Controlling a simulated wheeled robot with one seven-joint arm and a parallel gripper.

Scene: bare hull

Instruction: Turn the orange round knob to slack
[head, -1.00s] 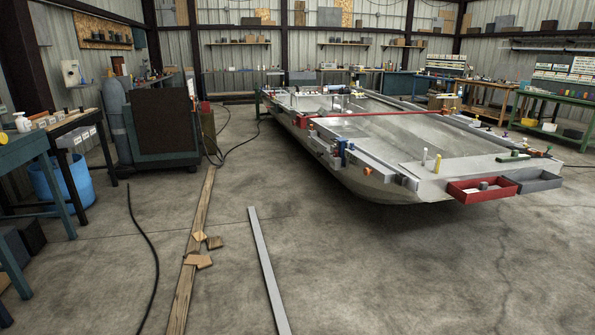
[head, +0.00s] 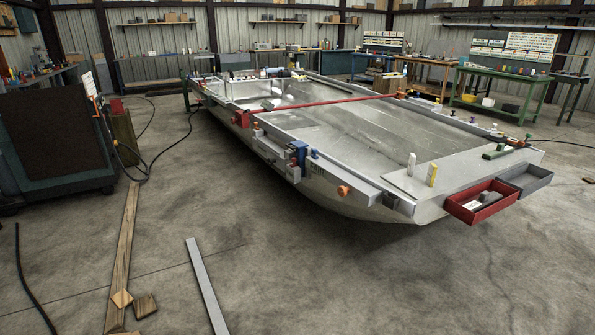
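A small orange round knob (head: 343,191) sits on the near left side of the bare metal hull (head: 380,207), close to the front corner. It faces outward below the rim rail. Its marking and turned position are too small to tell. My gripper is not in view, and nothing is seen touching the knob.
A blue clamp-like part (head: 298,153) is on the same rail, left of the knob. A red tray (head: 482,203) and a grey tray (head: 525,180) stick out at the front. A wooden plank (head: 126,245) and a metal bar (head: 206,285) lie on the floor. Floor before the hull is clear.

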